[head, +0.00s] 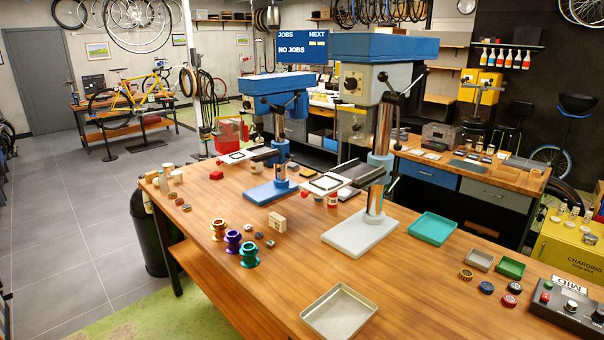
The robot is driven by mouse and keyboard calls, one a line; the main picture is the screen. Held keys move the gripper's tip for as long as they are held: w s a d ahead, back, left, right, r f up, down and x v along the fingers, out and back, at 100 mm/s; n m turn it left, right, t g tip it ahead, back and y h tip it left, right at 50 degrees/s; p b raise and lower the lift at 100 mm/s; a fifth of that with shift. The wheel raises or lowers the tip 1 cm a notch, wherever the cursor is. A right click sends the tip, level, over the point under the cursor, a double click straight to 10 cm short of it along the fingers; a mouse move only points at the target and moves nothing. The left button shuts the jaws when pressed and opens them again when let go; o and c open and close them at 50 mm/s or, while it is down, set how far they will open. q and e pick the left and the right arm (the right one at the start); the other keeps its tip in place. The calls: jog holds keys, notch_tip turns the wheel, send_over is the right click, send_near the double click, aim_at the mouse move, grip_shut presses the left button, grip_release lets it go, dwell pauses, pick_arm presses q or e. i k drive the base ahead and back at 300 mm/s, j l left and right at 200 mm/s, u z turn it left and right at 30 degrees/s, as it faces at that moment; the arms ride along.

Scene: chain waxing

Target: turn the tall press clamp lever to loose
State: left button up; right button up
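The tall press (370,78) stands on the wooden workbench, with a blue and grey head, a steel column (382,130) and a pale base plate (352,238). A blue collar (380,166) on its column carries a flat work table (335,184). A small lever (393,184), seemingly the clamp lever, sticks out at the right of this collar; it is too small to tell whether it is tight or loose. A feed handle with black knobs (413,84) is on the right of the head. Neither of my grippers is in view.
A shorter blue press (275,84) stands behind to the left. Colored spools (233,241), a metal tray (340,312), a green tray (432,229) and a control box (571,307) are on the bench (290,290). Bare wood lies between the spools and the metal tray.

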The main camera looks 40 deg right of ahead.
aim_at(393, 185)
jog(key=i+z, duration=0.45)
jog(key=i+j+z, duration=0.2)
jog(key=z, duration=0.2)
jog(key=i+j+z, duration=0.3)
jog(key=z, duration=0.15)
